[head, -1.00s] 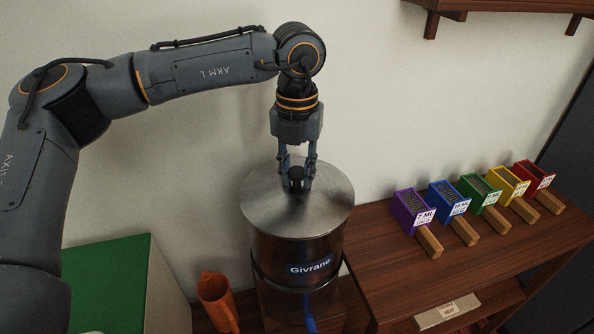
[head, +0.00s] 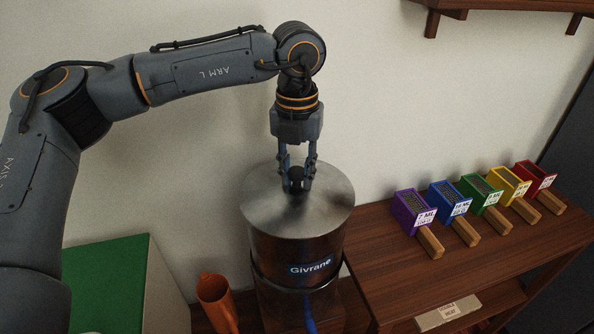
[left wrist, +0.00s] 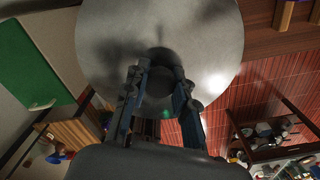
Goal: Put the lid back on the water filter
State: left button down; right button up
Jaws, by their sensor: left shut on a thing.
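The water filter (head: 297,268) is a metal cylinder with a blue "Givrane" label, standing upright in the middle of the head view. The round grey metal lid (head: 318,210) lies level over its top. From this angle I cannot tell whether it is fully seated. My left gripper (head: 297,182) points down from above, shut on the lid's black knob (head: 296,175). In the left wrist view the lid (left wrist: 200,40) fills the upper middle, and the fingers (left wrist: 160,90) sit on both sides of the knob. My right gripper is not in view.
Purple, blue, green, yellow and red boxes with wooden handles stand in a row on the wooden shelf unit, purple box (head: 413,210) nearest. An orange jug (head: 216,302) stands left of the filter, beside a green-topped box (head: 105,285). A wall shelf (head: 490,6) hangs at upper right.

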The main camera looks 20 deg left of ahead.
pick_arm(q)
jog(key=shift+b, duration=0.3)
dwell(0.5)
jog(key=c, duration=0.5)
grip_release()
jog(key=shift+r+p, duration=1.75)
jog(key=shift+r, duration=1.75)
